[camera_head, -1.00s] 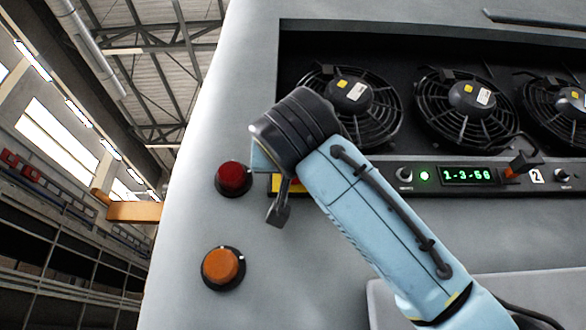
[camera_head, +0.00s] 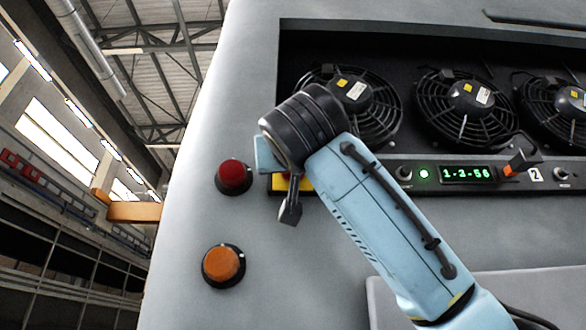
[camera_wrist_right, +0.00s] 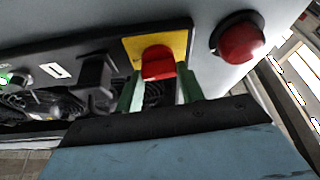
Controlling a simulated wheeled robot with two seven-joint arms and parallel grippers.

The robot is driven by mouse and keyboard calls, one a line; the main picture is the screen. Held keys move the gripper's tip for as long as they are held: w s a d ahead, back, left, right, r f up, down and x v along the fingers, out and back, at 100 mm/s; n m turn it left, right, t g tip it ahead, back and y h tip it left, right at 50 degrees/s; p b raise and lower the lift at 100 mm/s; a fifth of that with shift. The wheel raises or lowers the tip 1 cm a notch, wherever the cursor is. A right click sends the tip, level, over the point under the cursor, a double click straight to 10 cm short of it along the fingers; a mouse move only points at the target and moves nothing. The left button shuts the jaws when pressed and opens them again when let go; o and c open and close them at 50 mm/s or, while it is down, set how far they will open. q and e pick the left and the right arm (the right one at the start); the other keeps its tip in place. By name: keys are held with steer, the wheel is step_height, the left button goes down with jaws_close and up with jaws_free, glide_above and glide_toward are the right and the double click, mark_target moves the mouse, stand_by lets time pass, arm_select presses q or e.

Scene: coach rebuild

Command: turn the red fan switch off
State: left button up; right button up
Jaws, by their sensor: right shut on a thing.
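A red switch (camera_wrist_right: 158,62) sits on a yellow plate (camera_wrist_right: 180,42) in the right wrist view. My right gripper (camera_wrist_right: 160,90) has its green fingers on either side of this switch, shut on it. In the head view the yellow plate (camera_head: 280,186) shows only partly, because my right wrist covers most of it and the fingers are hidden. My left gripper is in neither view.
A red round knob (camera_head: 233,175) and an orange knob (camera_head: 223,266) are on the grey panel left of my wrist. Black fans (camera_head: 465,105) sit in a recess above a control strip with a green display (camera_head: 468,174). A dark block (camera_wrist_right: 96,80) stands beside the yellow plate.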

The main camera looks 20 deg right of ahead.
steer(key=shift+d+r+n+g+y+p, duration=0.1)
steer(key=shift+n+g+y+p, duration=0.75)
steer(key=shift+n, duration=2.55)
steer(key=shift+d+r+n+g+y+p, duration=0.1)
steer(key=shift+n+g+y+p, duration=0.3)
steer(key=shift+n+y+p, duration=1.9)
steer(key=shift+n+g+y+b, duration=0.25)
steer(key=shift+n+g+b, duration=0.3)
steer(key=shift+n, duration=3.95)
steer(key=o, duration=1)
steer(key=shift+s, duration=0.15)
